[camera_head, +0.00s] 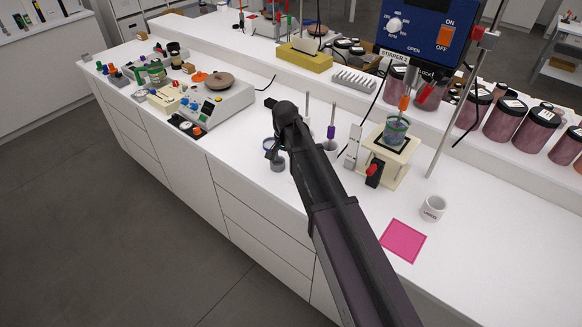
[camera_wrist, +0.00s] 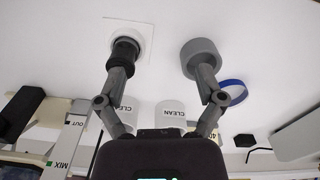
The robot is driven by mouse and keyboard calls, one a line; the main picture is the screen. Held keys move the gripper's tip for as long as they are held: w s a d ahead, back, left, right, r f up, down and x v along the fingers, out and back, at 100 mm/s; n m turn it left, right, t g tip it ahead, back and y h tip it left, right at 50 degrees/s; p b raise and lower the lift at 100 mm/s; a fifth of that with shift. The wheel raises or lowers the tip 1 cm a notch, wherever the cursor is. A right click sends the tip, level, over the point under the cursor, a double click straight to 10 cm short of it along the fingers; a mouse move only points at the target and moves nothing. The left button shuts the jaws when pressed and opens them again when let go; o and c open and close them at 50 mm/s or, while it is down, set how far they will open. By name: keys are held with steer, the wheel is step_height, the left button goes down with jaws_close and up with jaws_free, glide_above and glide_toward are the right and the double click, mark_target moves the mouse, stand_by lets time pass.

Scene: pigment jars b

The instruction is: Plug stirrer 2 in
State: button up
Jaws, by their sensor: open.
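Stirrer 2 (camera_head: 418,30) is a blue box with a dial and an ON/OFF switch, at the top right of the head view. My gripper (camera_wrist: 165,75) is open and empty, low over the front of the bench. In the wrist view, its left finger overlaps a black round piece (camera_wrist: 125,50) on a white square plate (camera_wrist: 142,38); I cannot tell whether they touch or whether it is a plug. My arm hides this spot in the head view. A small black block with a cable (camera_head: 270,102) lies further back; it also shows in the wrist view (camera_wrist: 244,140).
A grey cylinder (camera_head: 277,164) stands by my right finger in the wrist view (camera_wrist: 200,58), with a blue ring (camera_wrist: 234,92) beside it. Two cups marked CLEAN (camera_wrist: 170,113) are close. A hotplate (camera_head: 215,100) stands left; a pink mat (camera_head: 403,241) lies right.

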steer(key=shift+w+a+f+b, duration=0.15)
steer(key=shift+w+a, duration=0.4)
steer(key=shift+w, duration=0.6)
steer(key=shift+w+a+f+b, duration=0.15)
steer(key=shift+w+a, duration=0.35)
steer(key=shift+w, duration=0.65)
steer(key=shift+w+a+f+b, duration=0.15)
steer(key=shift+w+a, duration=0.4)
steer(key=shift+w, duration=0.6)
steer(key=s+d+n, duration=0.1)
steer(key=s+d, duration=0.5)
steer(key=s+d+n, duration=0.1)
steer(key=s+d, duration=0.4)
steer(key=d, duration=0.1)
steer(key=shift+s+d, duration=0.3)
steer(key=shift+s, duration=0.05)
steer(key=s+d+n, duration=0.1)
steer(key=s+d, duration=0.2)
steer(key=s, duration=0.2)
steer(key=s+d+n, duration=0.1)
steer(key=s+d, duration=0.3)
steer(key=s+d+n, duration=0.1)
steer(key=s+d, duration=0.2)
steer(key=s, duration=0.2)
steer(key=shift+s+d, duration=0.25)
steer(key=shift+s, duration=0.05)
